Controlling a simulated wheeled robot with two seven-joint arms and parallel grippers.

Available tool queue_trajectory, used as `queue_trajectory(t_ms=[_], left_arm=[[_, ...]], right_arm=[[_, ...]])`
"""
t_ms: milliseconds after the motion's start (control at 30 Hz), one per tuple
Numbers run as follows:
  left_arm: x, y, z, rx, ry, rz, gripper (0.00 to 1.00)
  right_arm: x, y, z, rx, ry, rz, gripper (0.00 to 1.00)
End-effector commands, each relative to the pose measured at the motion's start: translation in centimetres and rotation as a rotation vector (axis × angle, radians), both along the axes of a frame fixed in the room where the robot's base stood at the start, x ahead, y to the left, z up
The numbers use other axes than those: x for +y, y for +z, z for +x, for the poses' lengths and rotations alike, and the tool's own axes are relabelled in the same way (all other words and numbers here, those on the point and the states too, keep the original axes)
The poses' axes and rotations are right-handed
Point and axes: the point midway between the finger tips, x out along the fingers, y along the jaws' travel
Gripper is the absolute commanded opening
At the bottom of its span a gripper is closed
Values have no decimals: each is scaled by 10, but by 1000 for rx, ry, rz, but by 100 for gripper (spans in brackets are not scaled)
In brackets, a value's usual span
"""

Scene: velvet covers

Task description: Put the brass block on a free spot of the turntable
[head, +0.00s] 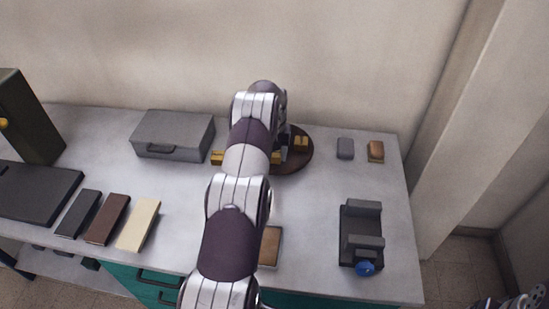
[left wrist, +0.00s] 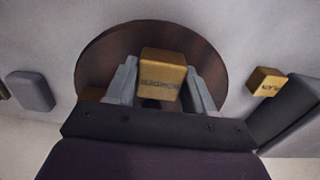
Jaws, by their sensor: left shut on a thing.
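My left gripper (left wrist: 161,88) is shut on a brass block (left wrist: 162,64) with dark lettering, one finger on each side of it. In the left wrist view the block is over the round brown turntable (left wrist: 110,52); I cannot tell whether it touches the surface.
A lettered brass-coloured block (head: 217,157) is off the turntable, beside a grey case (head: 173,134). A grey block (head: 345,149) and an orange-brown one (head: 376,151) lie right of the turntable. A grey fixture with a blue knob (head: 362,235) stands front right. Bare table lies between.

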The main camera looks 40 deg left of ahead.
Motion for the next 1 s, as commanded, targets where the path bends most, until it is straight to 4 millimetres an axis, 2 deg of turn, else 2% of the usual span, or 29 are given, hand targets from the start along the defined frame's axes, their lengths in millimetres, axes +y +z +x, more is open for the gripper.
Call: queue_trajectory(t_ms=[67, 400, 433, 500, 800, 867, 1000], left_arm=[[0, -6, 0, 1, 0, 0, 0], [0, -13, 0, 0, 0, 0, 0], [-1, -14, 0, 2, 0, -1, 57], [-1, -13, 0, 2, 0, -1, 79], [-1, -12, 0, 2, 1, -1, 79], [-1, -9, 0, 2, 1, -1, 79], [0, 4, 0, 0, 1, 0, 79]], right_arm=[[0, 9, 1, -3, 0, 0, 76], [0, 3, 1, -3, 0, 0, 76], [0, 3, 1, -2, 0, 0, 76], [0, 4, 1, -2, 0, 0, 76], [0, 5, 1, -3, 0, 0, 76], [0, 8, 1, -3, 0, 0, 76], [0, 1, 1, -3, 0, 0, 76]])
